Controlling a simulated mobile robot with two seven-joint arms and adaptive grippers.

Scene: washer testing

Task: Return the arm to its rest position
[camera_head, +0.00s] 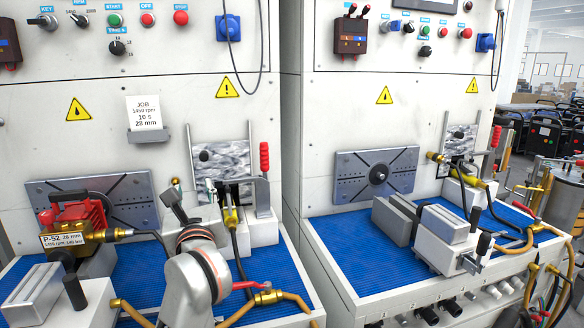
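My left arm, grey with orange rings, rises from the bottom edge over the blue mat of the left test bench. Its gripper (175,197) is small and partly turned away at the upper end of the arm, in front of the bench's back wall. I cannot tell whether its fingers are open or shut, and no held object can be made out. A red pump (80,214) with a "P-52 28 mm" label is to the left of the arm, apart from it in the picture. My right gripper is not visible.
A brass fitting with a red-handled valve and hose (268,296) lies right of the arm. A clamp with a red handle (264,160) stands behind. A grey vise (446,226) sits on the right bench. The right bench's blue mat (375,265) has clear room at front left.

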